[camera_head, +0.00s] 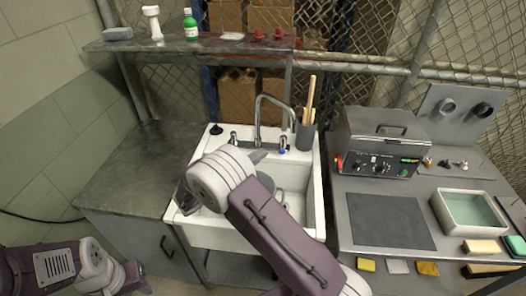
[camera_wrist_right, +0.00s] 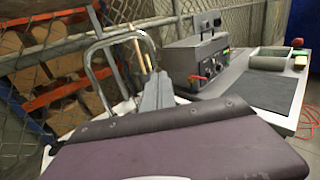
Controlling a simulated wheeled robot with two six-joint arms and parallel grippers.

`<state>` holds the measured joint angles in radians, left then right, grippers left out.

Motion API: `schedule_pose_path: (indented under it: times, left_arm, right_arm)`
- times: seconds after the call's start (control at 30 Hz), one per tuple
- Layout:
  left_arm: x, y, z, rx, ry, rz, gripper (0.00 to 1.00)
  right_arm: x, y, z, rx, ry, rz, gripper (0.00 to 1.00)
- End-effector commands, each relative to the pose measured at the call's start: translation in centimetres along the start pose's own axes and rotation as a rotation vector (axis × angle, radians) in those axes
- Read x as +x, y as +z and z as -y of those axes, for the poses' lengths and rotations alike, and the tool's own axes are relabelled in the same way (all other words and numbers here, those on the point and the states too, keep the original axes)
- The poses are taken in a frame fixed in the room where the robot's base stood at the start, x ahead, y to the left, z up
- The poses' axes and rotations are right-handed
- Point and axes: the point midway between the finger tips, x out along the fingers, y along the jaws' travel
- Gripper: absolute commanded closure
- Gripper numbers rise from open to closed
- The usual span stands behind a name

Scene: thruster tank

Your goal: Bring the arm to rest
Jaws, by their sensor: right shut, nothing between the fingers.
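My right arm reaches in from the bottom right of the head view and bends over the white sink (camera_head: 313,200). My left arm is folded low at the bottom left of the head view. Its end (camera_head: 135,275) is dark and small, and I cannot tell whether its fingers are open or shut.
The curved faucet (camera_head: 258,115) and a grey holder (camera_head: 305,135) with wooden handles stand behind the basin. A metal tank machine (camera_head: 380,140) stands right. The left counter (camera_head: 130,165) is bare.

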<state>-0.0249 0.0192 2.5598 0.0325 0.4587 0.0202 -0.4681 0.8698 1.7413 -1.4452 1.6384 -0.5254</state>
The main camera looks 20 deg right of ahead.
Motion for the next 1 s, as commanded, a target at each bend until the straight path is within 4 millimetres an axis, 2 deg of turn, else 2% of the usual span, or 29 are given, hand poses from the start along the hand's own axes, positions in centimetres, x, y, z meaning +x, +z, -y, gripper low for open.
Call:
schedule_pose_path:
  times: [0.2,0.27,0.3,0.33,0.37,0.4,0.47,0.5,0.53,0.57,0.6,0.67,0.7,0.8,0.9,1.0]
  left_arm:
    - [0.0,0.0,0.0,0.0,0.0,0.0,0.64]
    - [-0.1,0.0,0.0,0.0,0.0,0.0,0.64]
    - [-0.1,0.0,0.0,0.0,0.0,0.0,0.64]
    - [-0.1,0.0,0.0,0.0,0.0,0.0,0.64]
    - [-0.1,0.0,0.0,0.0,0.0,0.0,0.64]
    - [-0.1,0.0,0.0,0.0,0.0,0.0,0.64]
    - [0.0,0.0,0.0,0.0,0.0,0.0,0.64]
    - [0.0,0.0,0.0,0.0,0.0,0.0,0.64]
    - [0.0,0.0,0.0,0.0,0.0,0.0,0.64]
    - [0.0,0.0,0.0,0.0,0.0,0.0,0.64]
    - [0.0,0.0,0.0,0.0,0.0,0.0,0.64]
    - [0.0,0.0,0.0,0.0,0.0,0.0,0.64]
    - [0.0,0.0,0.0,0.0,0.0,0.0,0.64]
    - [0.0,0.0,0.0,0.0,0.0,0.0,0.64]
    - [0.0,0.0,0.0,0.0,0.0,0.0,0.64]
    - [0.0,0.0,0.0,0.0,0.0,0.0,0.64]
  right_arm:
    - [0.4,0.0,0.2,0.0,-0.009,0.0,1.0]
    - [1.6,1.2,0.7,0.031,-0.04,-0.004,1.0]
    - [2.7,2.8,1.2,0.073,-0.07,-0.008,1.0]
    - [3.9,4.3,2.2,0.104,-0.101,-0.01,1.0]
    - [5.0,5.5,4.0,0.129,-0.152,-0.024,1.0]
    - [6.3,6.2,7.4,0.158,-0.244,-0.078,1.0]
    - [7.0,4.7,13.1,0.23,-0.394,-0.238,1.0]
    - [6.3,2.8,16.4,0.302,-0.49,-0.362,1.0]
    - [5.3,1.2,18.5,0.37,-0.562,-0.456,1.0]
    - [3.8,-0.5,20.3,0.447,-0.638,-0.549,1.0]
    - [1.4,-2.8,22.2,0.563,-0.741,-0.671,1.0]
    - [-2.8,-5.8,23.5,0.764,-0.901,-0.834,1.0]
    - [-5.6,-7.4,23.4,0.905,-1.006,-0.924,1.0]
    - [-10.7,-10.0,21.8,1.205,-1.232,-1.055,1.0]
    - [-12.5,-11.1,19.5,1.425,-1.381,-1.089,1.0]
    - [-12.3,-10.9,17.5,1.543,-1.405,-1.104,1.0]
